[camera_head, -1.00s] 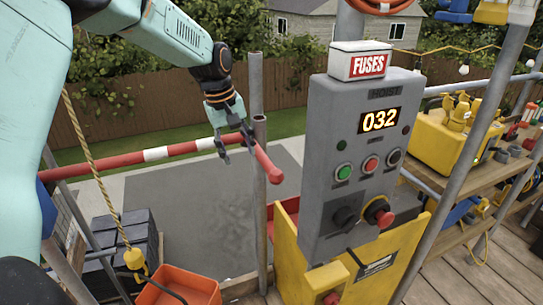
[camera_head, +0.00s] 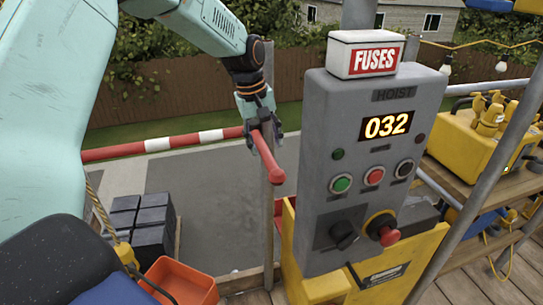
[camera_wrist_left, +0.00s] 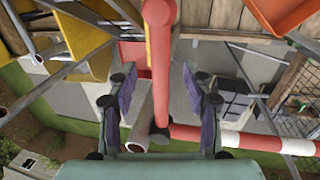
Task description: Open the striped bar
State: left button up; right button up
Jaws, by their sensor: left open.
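The red and white striped bar (camera_head: 185,141) runs level across the opening in the head view. At its right it meets a red end piece (camera_head: 266,159) that points toward me and down beside a grey post. My left gripper (camera_head: 264,134) is over this corner, fingers pointing down. In the left wrist view the gripper (camera_wrist_left: 162,95) is open, with the red end piece (camera_wrist_left: 160,60) between its two fingers and a gap on each side. The striped part (camera_wrist_left: 235,139) runs off to the right there. My right gripper is not in view.
A grey hoist panel (camera_head: 322,115) with a FUSES box (camera_head: 362,54) stands close to the right of the gripper. Below are an orange bin (camera_head: 180,283) and dark stacked blocks (camera_head: 152,222). A yellow machine (camera_head: 468,140) sits on a shelf at right.

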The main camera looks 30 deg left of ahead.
aim_at(269, 158)
pick_arm(q)
jog(key=f, duration=0.2)
jog(key=w+f, duration=0.1)
jog(key=f, duration=0.2)
jog(key=shift+w+f, duration=0.3)
jog(key=shift+f, duration=0.05)
jog(key=shift+d+f, duration=0.15)
jog(key=shift+f, duration=0.05)
jog(key=shift+s+r, duration=0.3)
jog(key=shift+s, duration=0.15)
jog(key=shift+w+f, duration=0.15)
jog(key=shift+c, duration=1)
jog(key=shift+w+f, duration=0.2)
jog(key=shift+w, duration=0.15)
jog(key=shift+c, duration=1.4)
jog(key=shift+s+r, duration=0.2)
jog(key=shift+s, duration=0.05)
jog(key=c, duration=0.5)
jog(key=shift+w, duration=0.15)
grip_shut()
